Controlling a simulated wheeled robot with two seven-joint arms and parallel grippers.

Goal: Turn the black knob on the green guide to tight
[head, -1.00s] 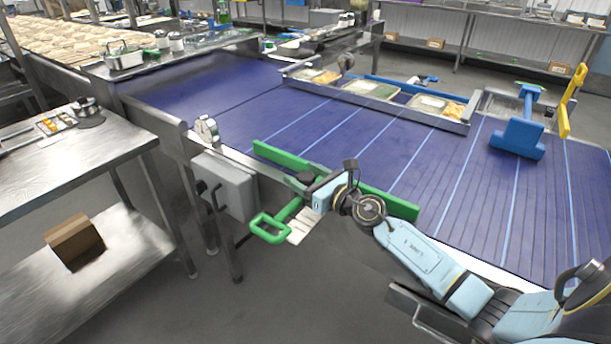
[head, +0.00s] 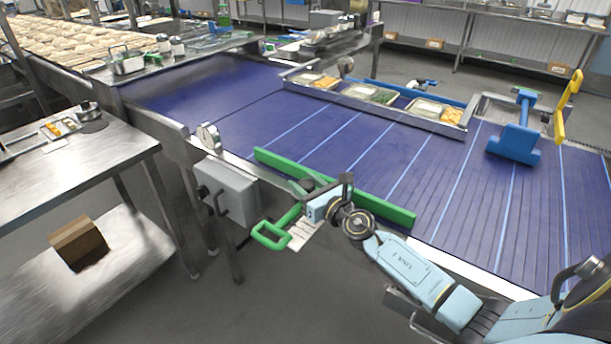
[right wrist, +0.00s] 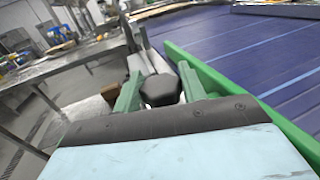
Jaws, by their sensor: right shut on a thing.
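The green guide (head: 380,203) lies as a long bar along the near edge of the blue conveyor, with a green loop handle (head: 270,235) on its near side. The black knob (head: 307,184) sits on the guide's bracket, partly hidden by my right gripper (head: 309,190) in the head view. In the right wrist view the black knob (right wrist: 160,90) is between the two green fingers of my right gripper (right wrist: 159,92), which are shut on it. The guide bar also shows in the right wrist view (right wrist: 225,88). My left gripper is not in view.
The blue conveyor (head: 230,110) spreads behind the guide. A blue pusher (head: 515,143) and a tray rail (head: 400,112) with food trays stand further back.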

